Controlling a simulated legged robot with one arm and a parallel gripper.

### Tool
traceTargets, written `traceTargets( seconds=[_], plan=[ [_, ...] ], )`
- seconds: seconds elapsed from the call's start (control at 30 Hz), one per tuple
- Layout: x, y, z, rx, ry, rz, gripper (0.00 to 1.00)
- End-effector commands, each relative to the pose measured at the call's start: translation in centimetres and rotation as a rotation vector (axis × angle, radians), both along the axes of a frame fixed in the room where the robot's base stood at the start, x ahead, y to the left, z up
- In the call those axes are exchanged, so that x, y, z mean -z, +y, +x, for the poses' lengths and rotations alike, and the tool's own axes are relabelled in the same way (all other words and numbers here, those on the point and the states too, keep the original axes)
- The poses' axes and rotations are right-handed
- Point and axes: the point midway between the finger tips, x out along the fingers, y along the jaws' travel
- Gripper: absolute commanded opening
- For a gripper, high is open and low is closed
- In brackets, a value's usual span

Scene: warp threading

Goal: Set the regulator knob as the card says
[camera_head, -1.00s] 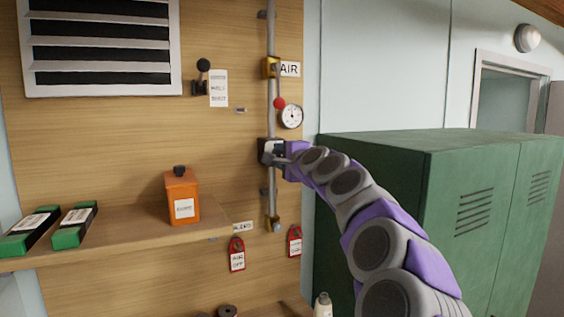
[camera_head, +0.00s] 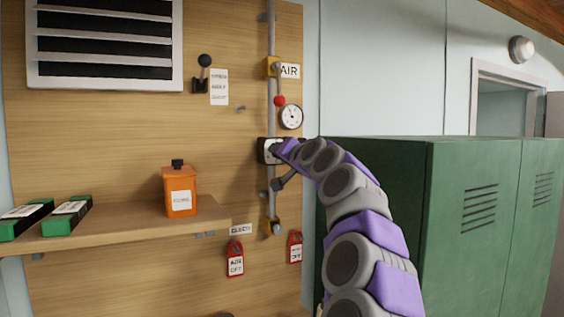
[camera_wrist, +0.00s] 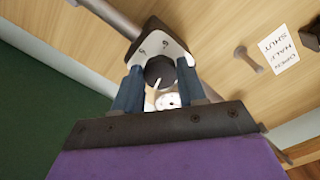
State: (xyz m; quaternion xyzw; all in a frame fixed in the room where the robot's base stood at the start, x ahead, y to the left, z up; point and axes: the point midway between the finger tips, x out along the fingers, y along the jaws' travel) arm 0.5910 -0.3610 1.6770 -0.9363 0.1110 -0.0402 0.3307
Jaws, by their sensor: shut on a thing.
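The regulator (camera_head: 265,151) is a dark block with a pale face on the vertical pipe. In the wrist view its pale face (camera_wrist: 155,43) carries small dark marks. The round dark knob (camera_wrist: 159,71) sits between the fingers of my gripper (camera_wrist: 160,84), which is shut on it. My gripper also shows in the head view (camera_head: 279,149), against the regulator's face. A white gauge (camera_head: 291,117) stands just above; its reading is too small to tell.
A black-knobbed lever (camera_head: 204,72) is beside the card. A yellow valve (camera_head: 271,67) is near the AIR sign (camera_head: 289,71). A shelf (camera_head: 130,226) holds an orange container (camera_head: 180,194) and green boxes (camera_head: 68,216). Red tags (camera_head: 235,260) hang below. Green lockers (camera_head: 460,220) stand right.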

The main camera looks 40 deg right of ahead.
Motion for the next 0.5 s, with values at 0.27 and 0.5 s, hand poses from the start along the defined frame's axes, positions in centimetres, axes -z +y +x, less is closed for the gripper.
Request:
traceTargets(
  seconds=[0.27, 0.5],
  plan=[
    [0.12, 0.06, 0.08, -0.002, 0.037, -0.148, 0.10],
    [0.02, 0.03, 0.05, 0.000, 0.049, -0.205, 0.10]
  ],
)
